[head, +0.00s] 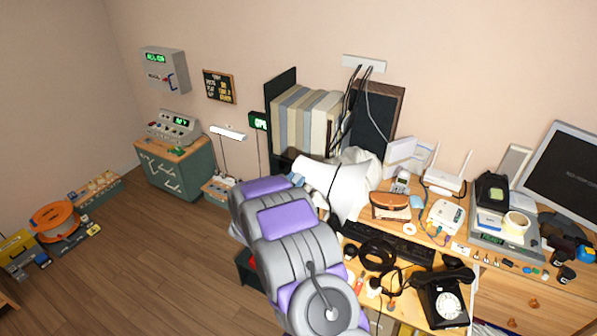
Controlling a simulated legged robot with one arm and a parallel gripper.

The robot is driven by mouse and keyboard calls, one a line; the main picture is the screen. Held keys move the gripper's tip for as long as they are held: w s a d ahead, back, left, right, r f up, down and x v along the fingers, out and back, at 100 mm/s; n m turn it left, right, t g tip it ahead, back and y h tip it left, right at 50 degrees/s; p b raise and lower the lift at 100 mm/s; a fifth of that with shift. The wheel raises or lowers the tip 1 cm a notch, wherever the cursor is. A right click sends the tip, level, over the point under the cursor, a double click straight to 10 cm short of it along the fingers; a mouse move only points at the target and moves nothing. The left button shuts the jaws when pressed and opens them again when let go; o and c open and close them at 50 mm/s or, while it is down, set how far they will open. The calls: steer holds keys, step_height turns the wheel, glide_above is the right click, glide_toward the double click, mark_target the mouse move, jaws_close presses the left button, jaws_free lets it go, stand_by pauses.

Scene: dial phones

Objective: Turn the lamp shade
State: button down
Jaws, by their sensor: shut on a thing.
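The white lamp shade (343,190) is tilted at the left end of the desk, in front of the row of binders. My grey and purple arm reaches up to its left side. My gripper (300,180) is at the shade's left edge, shut on it. My arm hides most of the gripper, and the fingertips are too small to see clearly. The lamp's base and stem are hidden.
The desk (462,303) is crowded: a black dial phone (440,300), a keyboard (385,240), coiled black cables, a brown phone (390,204), a router (445,184) and a monitor (565,170). Binders (300,120) stand behind the shade. The wooden floor at left is mostly clear.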

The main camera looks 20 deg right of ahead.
steer(key=shift+w+a+f+n+p, duration=0.25)
steer(key=shift+n+p, duration=0.25)
steer(key=shift+p, duration=0.15)
steer(key=c, duration=0.9)
jaws_free()
steer(key=shift+w+f, duration=0.1)
steer(key=shift+a, duration=0.1)
steer(key=v, duration=1.7)
steer(key=shift+a, duration=0.2)
